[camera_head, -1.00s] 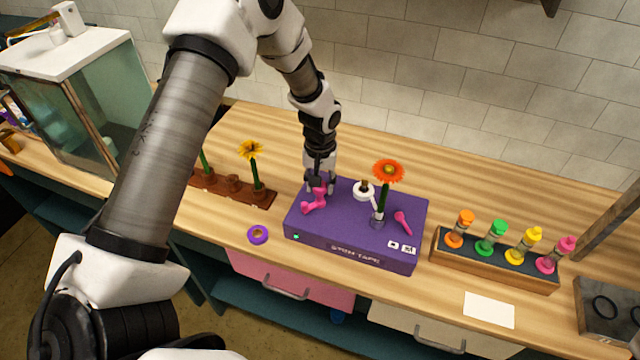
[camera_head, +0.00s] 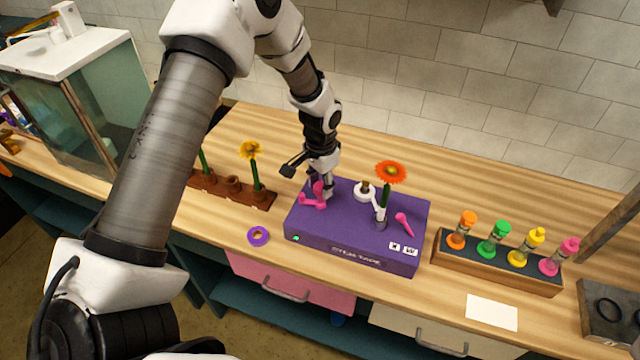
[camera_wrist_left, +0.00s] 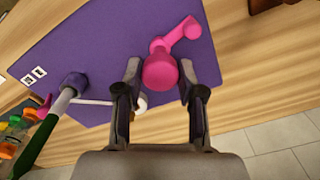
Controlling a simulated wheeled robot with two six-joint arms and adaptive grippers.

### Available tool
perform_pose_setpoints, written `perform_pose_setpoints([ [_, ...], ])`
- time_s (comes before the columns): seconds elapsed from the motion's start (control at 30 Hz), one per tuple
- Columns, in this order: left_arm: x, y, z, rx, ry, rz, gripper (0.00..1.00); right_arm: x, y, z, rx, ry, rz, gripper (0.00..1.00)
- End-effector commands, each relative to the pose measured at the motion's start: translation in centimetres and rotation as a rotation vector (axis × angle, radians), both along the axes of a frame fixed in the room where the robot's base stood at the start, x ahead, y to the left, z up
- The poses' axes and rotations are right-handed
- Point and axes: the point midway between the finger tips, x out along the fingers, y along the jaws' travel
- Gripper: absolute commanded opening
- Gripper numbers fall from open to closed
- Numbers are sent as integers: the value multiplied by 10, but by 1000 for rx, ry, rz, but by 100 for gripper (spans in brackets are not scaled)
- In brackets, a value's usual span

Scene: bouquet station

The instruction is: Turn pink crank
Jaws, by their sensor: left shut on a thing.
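The pink crank (camera_head: 312,203) is on the left part of the purple stem tape box (camera_head: 350,258). In the left wrist view its round knob (camera_wrist_left: 160,71) is between the fingertips, and its arm reaches up and right. My left gripper (camera_head: 322,190) is shut on the knob from above and partly hides the crank in the head view. The gripper also shows in the left wrist view (camera_wrist_left: 163,86). My right gripper is not in view.
An orange flower (camera_head: 390,173) stands upright on the box beside a white roll (camera_head: 365,191) and a pink lever (camera_head: 403,222). A purple tape ring (camera_head: 258,236) lies left of the box. A rack of coloured bottles (camera_head: 497,266) stands to the right.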

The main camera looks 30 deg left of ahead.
Motion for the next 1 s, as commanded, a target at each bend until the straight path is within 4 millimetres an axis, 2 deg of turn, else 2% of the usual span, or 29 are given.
perform_pose_setpoints([
  [0.47,-4,-1,-4,-1,11,-18,4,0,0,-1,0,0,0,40],
  [0.5,-4,-1,-4,-1,11,-18,46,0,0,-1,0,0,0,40],
  [0.57,-3,-1,-4,-1,10,-18,64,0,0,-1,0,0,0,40],
  [0.87,-1,0,-1,0,3,-18,64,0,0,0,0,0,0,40],
  [1.0,0,0,13,0,0,-18,64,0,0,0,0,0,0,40],
])
